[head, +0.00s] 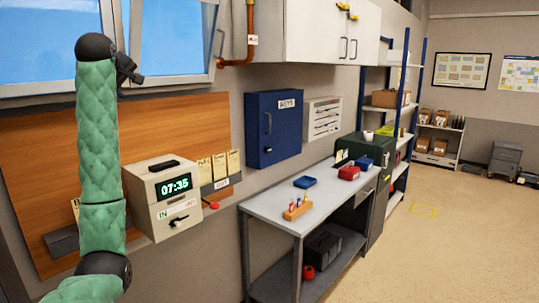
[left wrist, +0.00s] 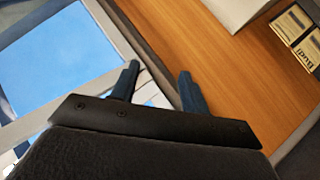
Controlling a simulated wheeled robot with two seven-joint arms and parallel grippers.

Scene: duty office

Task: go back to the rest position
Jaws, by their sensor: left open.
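My left arm, in a green quilted sleeve, rises at the left of the head view. My left gripper (head: 134,75) is at its top, in front of the window's lower part. In the left wrist view the two dark fingers of my left gripper (left wrist: 160,82) stand apart with nothing between them. The window and the wooden board lie beyond them. My right gripper is not in view.
A time clock (head: 162,199) showing 07:35 is on the wall right of my arm, beside card racks (head: 218,168). A blue key cabinet (head: 273,127) hangs further right. A grey bench (head: 270,208) holds small items. The floor (head: 450,240) at right is largely clear.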

